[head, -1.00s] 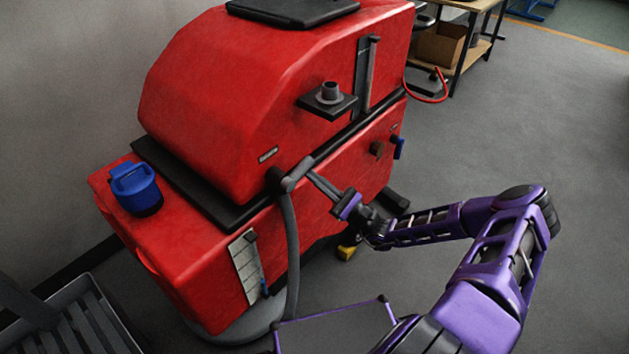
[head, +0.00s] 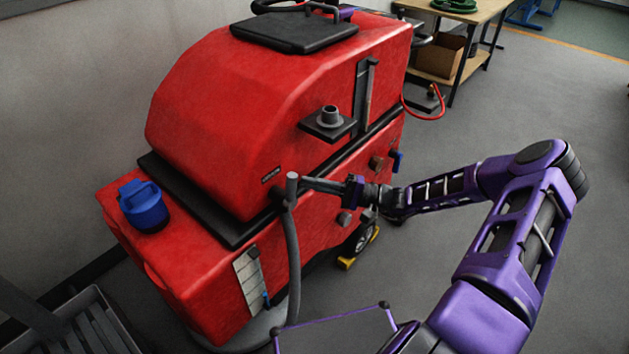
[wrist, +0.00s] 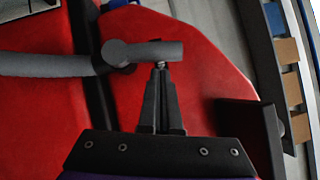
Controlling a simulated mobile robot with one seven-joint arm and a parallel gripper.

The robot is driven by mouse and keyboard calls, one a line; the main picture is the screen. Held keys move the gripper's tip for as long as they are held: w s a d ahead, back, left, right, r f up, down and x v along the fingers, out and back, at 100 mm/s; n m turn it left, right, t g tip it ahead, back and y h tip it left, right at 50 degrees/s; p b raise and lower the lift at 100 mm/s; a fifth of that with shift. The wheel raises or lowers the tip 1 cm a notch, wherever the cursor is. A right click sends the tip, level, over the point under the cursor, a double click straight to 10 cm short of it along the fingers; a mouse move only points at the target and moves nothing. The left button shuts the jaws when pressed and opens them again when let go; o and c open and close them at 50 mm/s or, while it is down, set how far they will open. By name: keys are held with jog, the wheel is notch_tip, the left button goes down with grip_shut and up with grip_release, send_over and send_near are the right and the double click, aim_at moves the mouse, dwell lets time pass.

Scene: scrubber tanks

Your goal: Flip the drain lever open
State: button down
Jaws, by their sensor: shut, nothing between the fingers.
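A short grey bar (wrist: 160,51), which looks like the drain lever, sticks out from a round fitting at the end of a grey hose (head: 293,262) on the red machine (head: 265,110). The fitting also shows in the head view (head: 291,187), with the bar standing about upright. My gripper (head: 304,183) is shut and empty, reaching in from the right. In the wrist view its fingertips (wrist: 160,66) are right at the bar's side, touching or nearly so. In the head view I cannot tell contact from a small gap.
A blue cup-like container (head: 145,208) sits on the machine's front ledge. A black shelf with a grey port (head: 329,119) juts out above my gripper. Knobs (head: 345,218) and a blue handle (head: 397,161) are on the machine's side. The floor to the right is open.

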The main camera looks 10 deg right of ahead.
jog(key=shift+s+a+r+n+g+h+p, duration=0.3)
jog(key=shift+r+n+g+h+p, duration=0.15)
jog(key=shift+n, duration=0.45)
jog(key=shift+w+t, duration=0.1)
jog(key=shift+t, duration=0.15)
